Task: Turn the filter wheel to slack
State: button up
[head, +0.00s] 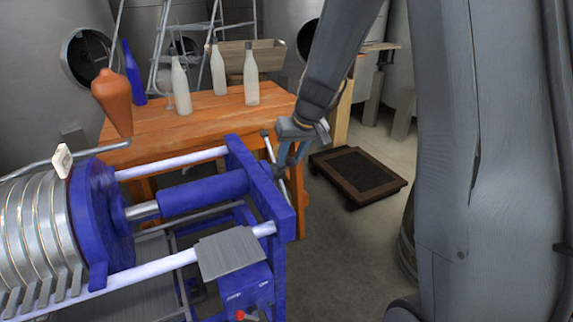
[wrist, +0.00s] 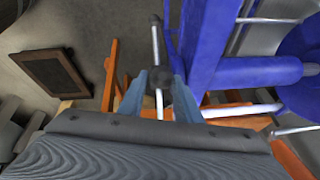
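The filter wheel (head: 268,146) is a thin metal bar with dark end knobs and a dark hub, at the right end of the blue filter press frame (head: 243,172). The bar stands near upright, tilted slightly in the head view. In the wrist view the wheel's hub (wrist: 160,79) is between the two blue-grey fingers of my gripper (wrist: 161,88). The bar runs along the gap between them. The fingers stand apart, one on each side of the hub; whether they press on it cannot be made out. In the head view my gripper (head: 289,160) partly covers the wheel.
An orange wooden table (head: 205,118) with several bottles and a terracotta-coloured vessel (head: 113,98) stands behind the press. A low dark platform (head: 357,176) is on the floor to the right. Steel tanks stand at the back.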

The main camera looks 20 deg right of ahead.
aim_at(286, 165)
jog(key=shift+x, duration=1.9)
grip_shut()
